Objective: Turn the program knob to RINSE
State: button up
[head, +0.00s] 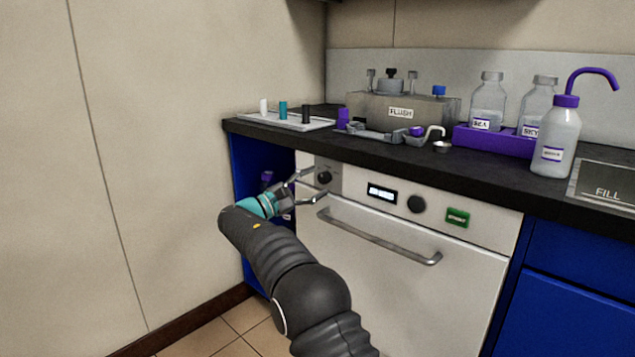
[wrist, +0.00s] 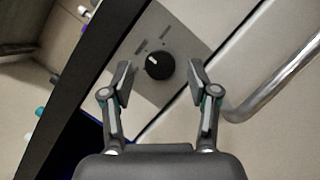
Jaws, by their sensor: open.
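A black round knob (head: 324,178) sits at the left end of the white appliance's front panel (head: 360,190). In the wrist view the knob (wrist: 159,67) has a white pointer mark toward its upper left. Small dark labels stand around it, too blurred to read. My gripper (head: 318,184) is in front of this knob, jaws open. In the wrist view the gripper (wrist: 160,76) has one finger on each side of the knob with gaps between; I cannot tell how far off the panel the tips are. A second black knob (head: 415,204) sits right of a lit display (head: 382,194).
A bar handle (head: 380,238) crosses the door below the panel and shows close to the right finger in the wrist view (wrist: 265,100). A green button (head: 457,217) is at the panel's right. The dark counter (head: 480,172) overhangs above, carrying bottles and a FLUSH unit (head: 400,112).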

jog(key=v, duration=1)
jog(key=shift+a, duration=0.25)
jog(key=shift+s, duration=0.1)
notch_tip(320, 180, down, 14)
jog(key=n+g+y, duration=0.1)
jog(key=n+y, duration=0.1)
jog(key=y, duration=0.3)
jog(key=s+d+f+m+g+y, duration=0.25)
jog(key=s+d+f+g, duration=0.2)
jog(key=s+d, duration=0.3)
jog(key=s+d+r+m+y+p, duration=0.1)
jog(key=s+d+r+m+y, duration=0.2)
jog(key=s+d, duration=0.5)
jog(key=s+d+r+m+y+p, duration=0.1)
jog(key=s+d+r+m+y, duration=0.2)
jog(key=s, duration=1.2)
jog(key=s+d+r+m+y+p, duration=0.2)
jog(key=s+d+r+m, duration=0.6)
jog(key=s+d, duration=0.4)
jog(key=shift+s+d+g+y, duration=0.45)
jog(key=shift+d+y, duration=0.4)
jog(key=shift+d, duration=0.25)
